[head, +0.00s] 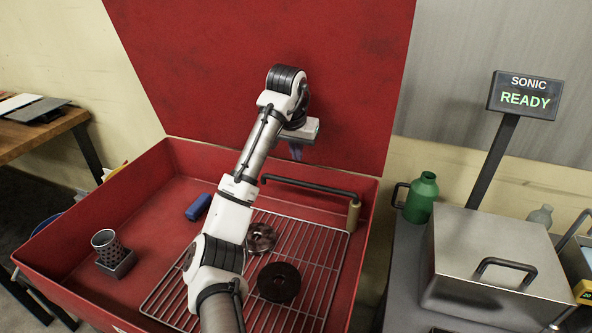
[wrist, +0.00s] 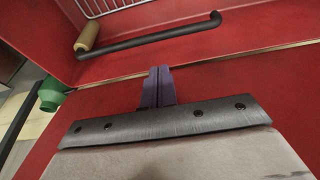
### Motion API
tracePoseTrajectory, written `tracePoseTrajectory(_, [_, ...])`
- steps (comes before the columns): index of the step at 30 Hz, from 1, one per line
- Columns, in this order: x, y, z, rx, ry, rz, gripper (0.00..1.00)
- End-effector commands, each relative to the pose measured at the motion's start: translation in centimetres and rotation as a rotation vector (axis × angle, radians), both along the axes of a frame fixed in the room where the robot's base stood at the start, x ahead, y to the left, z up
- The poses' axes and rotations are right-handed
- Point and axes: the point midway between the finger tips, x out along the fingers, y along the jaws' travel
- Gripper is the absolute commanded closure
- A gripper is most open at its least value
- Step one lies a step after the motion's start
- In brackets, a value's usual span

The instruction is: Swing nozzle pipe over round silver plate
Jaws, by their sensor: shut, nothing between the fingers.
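The nozzle pipe (head: 315,188) is a dark bent tube on a tan sleeve (head: 354,214) at the right back of the red basin. It runs left along the back wall, its bent free end beside my arm. In the wrist view the pipe (wrist: 150,41) lies beyond my fingertips. The round silver plate (head: 262,238) lies on the wire rack, partly hidden by my arm, nearer the camera than the pipe's free end. My gripper (head: 296,154) is shut and empty near the raised red lid, above the pipe; its purple fingers (wrist: 158,78) show together in the wrist view, apart from the pipe.
A dark round disc (head: 279,282) lies on the wire rack (head: 310,306). A blue block (head: 198,207) and a perforated metal cup (head: 105,245) are in the basin (head: 150,195). The red lid (head: 350,80) stands behind. A green jug (head: 422,197) and steel box (head: 490,260) are right.

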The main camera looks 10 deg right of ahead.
Motion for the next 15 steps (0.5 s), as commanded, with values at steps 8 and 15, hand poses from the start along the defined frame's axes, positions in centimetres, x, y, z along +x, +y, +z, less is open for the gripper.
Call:
tracePoseTrajectory(8, [0.7, -0.6, -3.2, -0.003, 0.01, -0.005, 1.0])
tracePoseTrajectory(15, [1.8, -1.2, -7.2, -0.001, 0.007, -0.004, 1.0])
